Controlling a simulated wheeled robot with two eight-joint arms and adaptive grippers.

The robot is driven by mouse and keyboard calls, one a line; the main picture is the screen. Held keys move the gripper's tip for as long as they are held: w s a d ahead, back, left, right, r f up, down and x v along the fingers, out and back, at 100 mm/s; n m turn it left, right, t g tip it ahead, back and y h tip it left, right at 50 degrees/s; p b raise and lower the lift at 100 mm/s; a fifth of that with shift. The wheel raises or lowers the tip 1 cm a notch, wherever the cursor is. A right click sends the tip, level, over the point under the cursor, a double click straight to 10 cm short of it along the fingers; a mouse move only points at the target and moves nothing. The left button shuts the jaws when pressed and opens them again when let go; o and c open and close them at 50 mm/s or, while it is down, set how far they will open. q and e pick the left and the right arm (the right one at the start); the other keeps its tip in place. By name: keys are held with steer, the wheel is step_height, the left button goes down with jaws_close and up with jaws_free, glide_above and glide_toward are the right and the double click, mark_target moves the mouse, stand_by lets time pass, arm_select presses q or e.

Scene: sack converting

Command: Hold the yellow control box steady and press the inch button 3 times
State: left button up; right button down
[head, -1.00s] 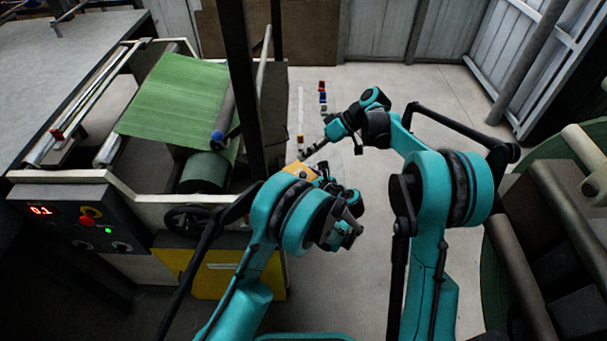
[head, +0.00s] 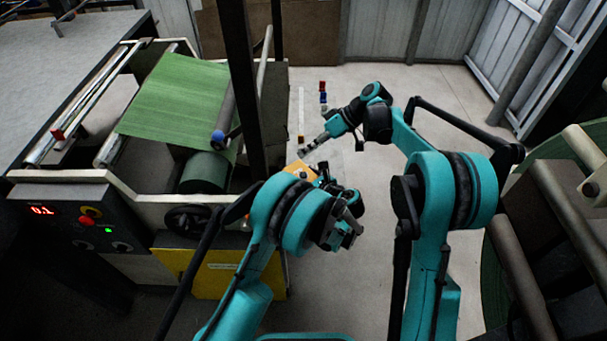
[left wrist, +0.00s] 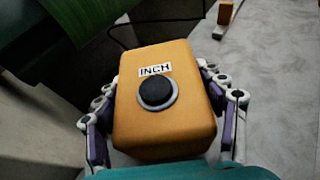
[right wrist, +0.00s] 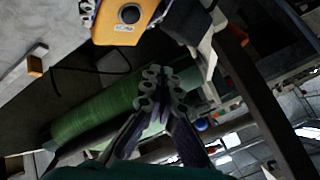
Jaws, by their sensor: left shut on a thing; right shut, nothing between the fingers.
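The yellow control box (left wrist: 165,65) fills the middle of the left wrist view. Its face carries an INCH label (left wrist: 155,70) and a round black button (left wrist: 155,91) in a grey ring. My left gripper (head: 314,172) is shut on the box, with fingers along two opposite sides. In the head view, the box (head: 298,168) is partly hidden by the left arm. My right gripper (head: 301,153) is shut and empty, its tips just above the box in that view. In the right wrist view, its closed tips (right wrist: 160,75) show apart from the box (right wrist: 108,28) and button (right wrist: 129,14).
A machine with a green web (head: 175,95) and a dark upright post stands at the left. Its panel (head: 75,225) has a red display. A dark cable (left wrist: 120,38) runs behind the box. Small coloured blocks (head: 322,97) stand on the floor beyond. A large roll (head: 550,220) is at right.

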mark_target(306, 174)
steer(key=shift+f, duration=3.3)
steer(key=shift+f, duration=0.1)
steer(key=shift+f, duration=0.35)
steer(key=shift+f, duration=0.45)
steer(key=shift+r, duration=3.4)
